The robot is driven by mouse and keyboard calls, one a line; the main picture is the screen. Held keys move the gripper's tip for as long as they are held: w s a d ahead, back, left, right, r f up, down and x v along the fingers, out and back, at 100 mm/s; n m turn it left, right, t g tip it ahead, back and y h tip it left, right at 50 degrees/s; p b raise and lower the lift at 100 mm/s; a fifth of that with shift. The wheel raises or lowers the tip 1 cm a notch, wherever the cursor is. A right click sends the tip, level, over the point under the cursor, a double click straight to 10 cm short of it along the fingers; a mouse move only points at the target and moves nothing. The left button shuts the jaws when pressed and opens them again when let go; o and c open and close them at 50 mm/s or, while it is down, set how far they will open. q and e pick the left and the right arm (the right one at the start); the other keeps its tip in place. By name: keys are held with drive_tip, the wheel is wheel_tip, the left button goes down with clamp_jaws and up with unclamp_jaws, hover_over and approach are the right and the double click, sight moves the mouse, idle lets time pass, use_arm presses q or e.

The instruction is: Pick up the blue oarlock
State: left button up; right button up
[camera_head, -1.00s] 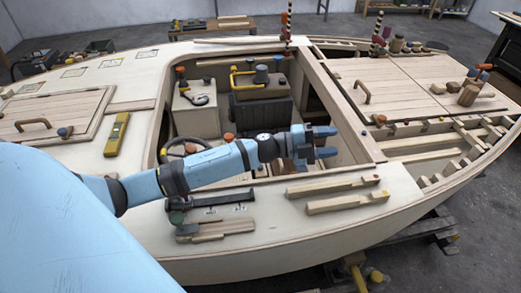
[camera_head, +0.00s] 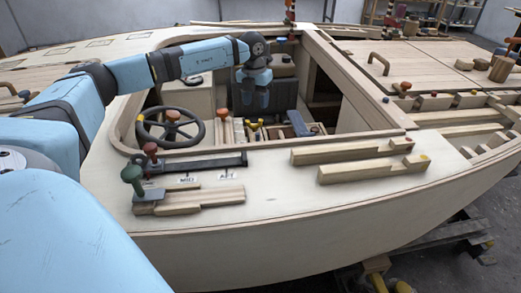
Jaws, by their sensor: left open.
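My left gripper (camera_head: 254,98) hangs with its fingers pointing down over the cockpit opening. Its fingers are apart, with nothing visible between them. A small blue piece (camera_head: 298,123) lies low in the cockpit, to the right of the gripper and apart from it. It may be the blue oarlock, but it is too small and partly covered to be sure of its shape. My right gripper is not in view.
A dark steering wheel (camera_head: 170,127) stands left of the gripper. Small yellow-topped items (camera_head: 253,126) sit on the cockpit floor. The near side deck (camera_head: 270,195) carries a dark lever track (camera_head: 205,163) and wooden blocks (camera_head: 353,151). The cockpit coaming (camera_head: 350,75) borders the opening.

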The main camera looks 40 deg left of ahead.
sight(257, 134)
use_arm(q)
drive_tip(key=f, duration=0.2)
drive_tip(key=f+b, duration=0.1)
drive_tip(key=f, duration=0.2)
drive_tip(key=f+b, duration=0.1)
drive_tip(key=f, duration=0.1)
drive_tip(key=shift+d+f, duration=0.3)
wheel_tip(257, 134, down, 5)
drive_tip(key=b, duration=0.3)
drive_tip(key=shift+s+d, duration=0.1)
drive_tip(key=shift+f, duration=0.1)
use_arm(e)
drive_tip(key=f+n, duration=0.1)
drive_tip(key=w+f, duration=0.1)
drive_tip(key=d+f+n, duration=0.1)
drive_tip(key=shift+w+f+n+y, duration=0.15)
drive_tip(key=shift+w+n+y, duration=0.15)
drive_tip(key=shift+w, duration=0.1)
use_arm(q)
drive_tip(key=c, duration=0.7)
clamp_jaws()
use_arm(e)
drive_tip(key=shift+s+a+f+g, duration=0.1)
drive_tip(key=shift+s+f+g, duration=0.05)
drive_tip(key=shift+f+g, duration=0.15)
